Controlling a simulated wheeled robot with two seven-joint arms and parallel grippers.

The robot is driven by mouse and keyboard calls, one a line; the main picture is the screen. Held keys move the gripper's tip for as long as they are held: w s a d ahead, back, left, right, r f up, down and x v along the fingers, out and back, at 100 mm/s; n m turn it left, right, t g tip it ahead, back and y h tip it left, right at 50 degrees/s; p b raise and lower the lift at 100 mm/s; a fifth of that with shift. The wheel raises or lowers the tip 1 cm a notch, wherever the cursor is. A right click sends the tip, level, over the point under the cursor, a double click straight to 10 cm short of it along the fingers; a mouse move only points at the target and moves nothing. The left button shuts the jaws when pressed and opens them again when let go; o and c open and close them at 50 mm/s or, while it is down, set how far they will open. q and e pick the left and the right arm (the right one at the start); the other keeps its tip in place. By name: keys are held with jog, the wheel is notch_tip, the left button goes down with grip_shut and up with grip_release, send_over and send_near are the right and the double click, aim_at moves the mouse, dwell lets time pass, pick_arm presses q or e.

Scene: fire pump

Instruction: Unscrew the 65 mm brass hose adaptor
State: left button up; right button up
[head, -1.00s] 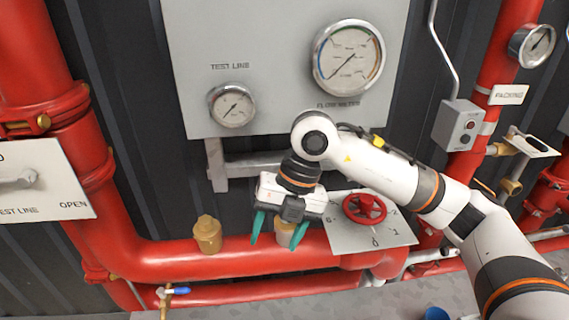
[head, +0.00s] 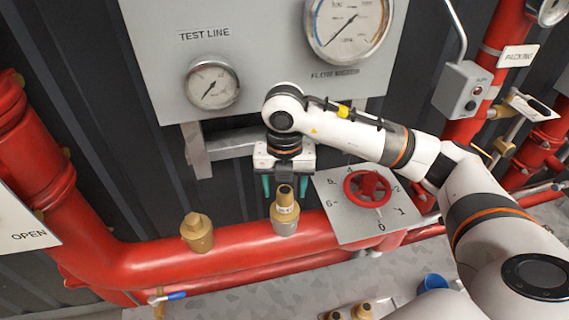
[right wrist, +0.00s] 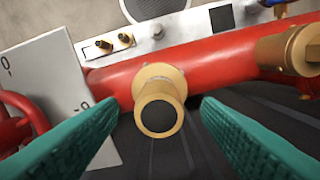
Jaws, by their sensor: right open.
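Two brass fittings stand on the red horizontal pipe. The right one (head: 285,212) has a stepped, narrow top and a paler base, with a small marking I cannot read. The left one (head: 198,232) is wider and stubbier. My right gripper (head: 285,188) is open, its green fingers spread to either side of the right fitting's top in the head view. In the right wrist view this fitting (right wrist: 158,108) shows end-on, centred between the fingers (right wrist: 158,125) with gaps on both sides. No contact shows. The left fitting also appears there (right wrist: 288,52). My left gripper is not in view.
A plate with a red handwheel (head: 367,188) is just right of the gripper. The gauge panel (head: 262,65) is behind. A tray with small brass fittings (head: 361,311) and a blue cup (head: 432,283) sit below. A blue-handled valve (head: 170,297) is at lower left.

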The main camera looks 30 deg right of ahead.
aim_at(285, 200)
notch_tip(285, 200, down, 3)
jog(key=shift+r, duration=0.2)
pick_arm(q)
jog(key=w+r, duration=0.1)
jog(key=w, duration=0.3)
pick_arm(e)
jog(key=shift+f+p, duration=0.3)
jog(key=shift+f, duration=0.1)
jog(key=shift+s+f, duration=0.1)
jog(key=shift+f, duration=0.3)
jog(key=c, duration=1.2)
jog(key=o, duration=0.4)
jog(key=c, duration=0.4)
jog(key=shift+o, duration=0.2)
jog(key=n+b, duration=0.2)
jog(key=n, duration=0.1)
jog(key=shift+f+b, duration=0.2)
jog(key=shift+b, duration=0.1)
jog(key=shift+n+b, duration=0.7)
jog(key=shift+n, duration=0.4)
jog(key=shift+r+n, duration=0.1)
jog(key=shift+n, duration=0.3)
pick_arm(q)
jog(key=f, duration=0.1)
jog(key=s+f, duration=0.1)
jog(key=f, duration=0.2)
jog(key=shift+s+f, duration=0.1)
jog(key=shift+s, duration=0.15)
pick_arm(e)
jog(key=shift+r, duration=0.15)
